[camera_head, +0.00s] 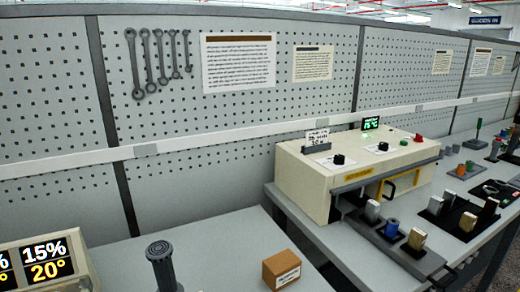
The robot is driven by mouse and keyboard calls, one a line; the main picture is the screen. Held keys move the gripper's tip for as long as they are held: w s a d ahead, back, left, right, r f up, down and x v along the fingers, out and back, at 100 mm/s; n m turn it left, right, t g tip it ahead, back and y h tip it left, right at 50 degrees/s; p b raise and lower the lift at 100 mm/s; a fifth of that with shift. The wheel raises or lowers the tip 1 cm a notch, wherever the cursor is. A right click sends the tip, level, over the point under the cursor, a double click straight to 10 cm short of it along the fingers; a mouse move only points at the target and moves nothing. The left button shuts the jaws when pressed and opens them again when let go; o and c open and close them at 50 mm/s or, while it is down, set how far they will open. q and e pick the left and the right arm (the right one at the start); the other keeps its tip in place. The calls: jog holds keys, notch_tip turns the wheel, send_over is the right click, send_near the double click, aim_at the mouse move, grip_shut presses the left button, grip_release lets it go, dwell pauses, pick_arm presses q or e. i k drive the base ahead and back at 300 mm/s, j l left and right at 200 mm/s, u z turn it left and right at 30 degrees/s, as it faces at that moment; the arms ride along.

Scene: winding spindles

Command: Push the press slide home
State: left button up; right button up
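A cream bench machine (300,185) with a yellow label stands on the grey bench at centre right. A dark opening shows in its front, beside a yellow-edged handle or frame (388,188). A grey slide-like rail (415,262) extends out from the front of the machine toward the near edge of the bench. Small blocks and a blue spool (392,227) stand on or beside it; I cannot tell which. How far the slide is out is hard to judge. Neither of my grippers is in view.
A cardboard box (281,270) and a dark ribbed post (160,262) stand on the nearer bench. A display reading 15% and 20° (45,262) is at lower left. Dark trays with blocks (450,215) lie right of the machine. A pegboard wall (230,140) closes off the back.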

aim_at(424, 266)
jog(key=z, duration=1.4)
